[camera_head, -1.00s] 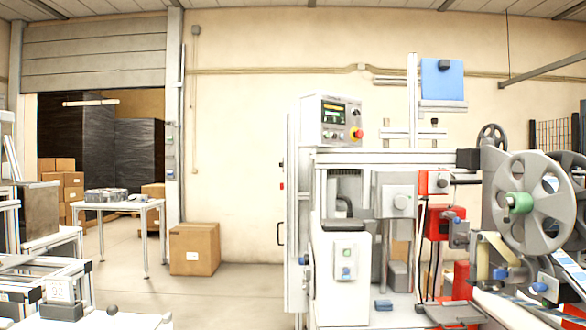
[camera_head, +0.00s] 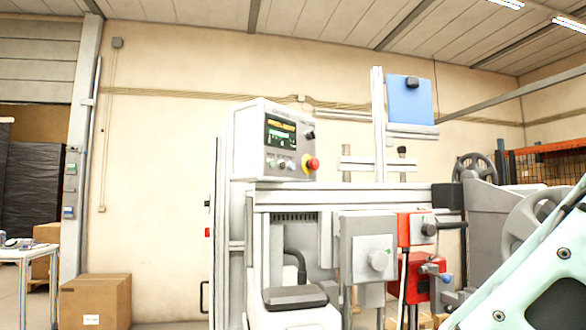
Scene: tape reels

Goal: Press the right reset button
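The machine's control box (camera_head: 250,145) stands at the upper left of the machine. Its face has a lit screen (camera_head: 280,132), a row of small buttons (camera_head: 281,165), a dark knob and a red mushroom button (camera_head: 313,164) on a yellow base. A small blue knob or button (camera_head: 446,278) shows beside the red block (camera_head: 400,272) at the lower right. I cannot tell which of these is the right reset button. A pale green arm link (camera_head: 530,272), mine, crosses the lower right corner and hides part of the machine. My gripper is out of view.
A grey reel (camera_head: 530,215) is partly hidden behind my arm. A blue plate (camera_head: 410,100) stands on the upright post. A cardboard box (camera_head: 95,302) and a table (camera_head: 25,255) are at the left.

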